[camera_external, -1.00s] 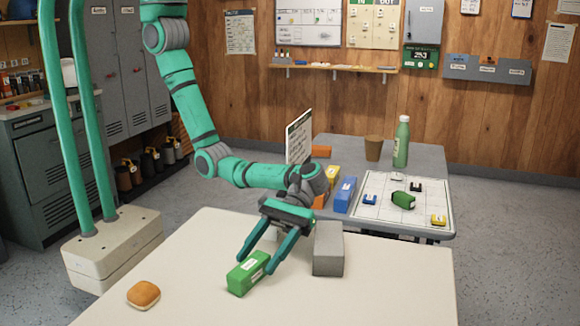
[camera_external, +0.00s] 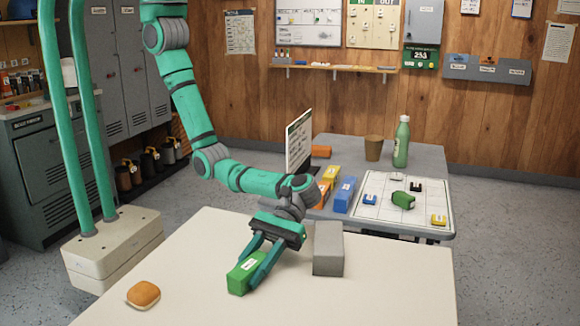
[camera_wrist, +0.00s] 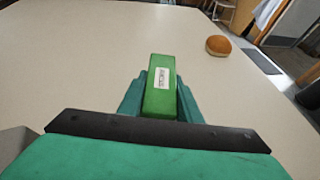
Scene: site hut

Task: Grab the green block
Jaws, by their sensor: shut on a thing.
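The green block (camera_external: 239,276), with a white label, lies on the near white table (camera_external: 390,292). My gripper (camera_external: 254,274) is shut on the block, with one finger on each side of it. In the wrist view the block (camera_wrist: 160,88) stands between the two teal fingers (camera_wrist: 159,100), its far end sticking out past them. The block appears to rest on the table still; I see no clear gap under it.
A grey block (camera_external: 328,250) stands close to the right of my gripper. A bun (camera_external: 143,294) lies at the table's left front, also in the wrist view (camera_wrist: 219,45). The table's right front is clear. A grey table (camera_external: 420,160) behind holds a bottle, cup and coloured blocks.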

